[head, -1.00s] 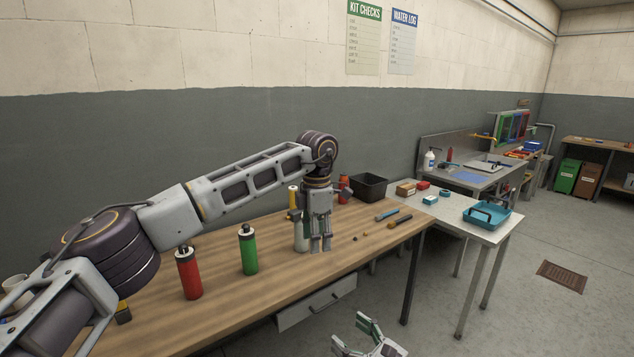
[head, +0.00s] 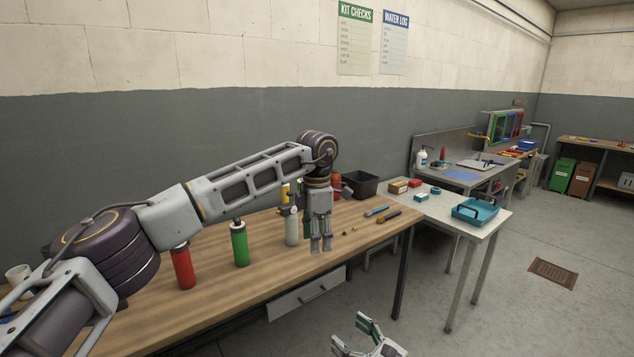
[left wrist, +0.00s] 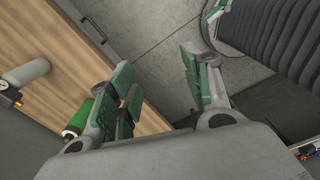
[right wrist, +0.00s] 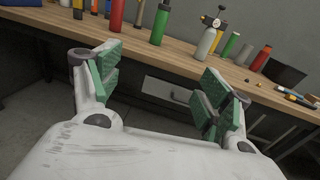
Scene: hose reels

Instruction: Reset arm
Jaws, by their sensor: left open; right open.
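My left gripper (head: 321,245) hangs pointing down in front of the wooden workbench's front part in the head view. In the left wrist view its green-padded fingers (left wrist: 160,92) are apart with nothing between them; the floor and the bench's drawer front show beyond. My right gripper (head: 368,335) is low at the bottom of the head view, in front of the bench. In the right wrist view its fingers (right wrist: 160,85) are wide apart and empty, facing the bench edge and drawer.
The wooden workbench (head: 150,310) holds a red bottle (head: 183,268), a green bottle (head: 240,244), a pale bottle (head: 291,228) and a black bin (head: 360,184). A white side table (head: 480,232) holds a teal tray (head: 475,211).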

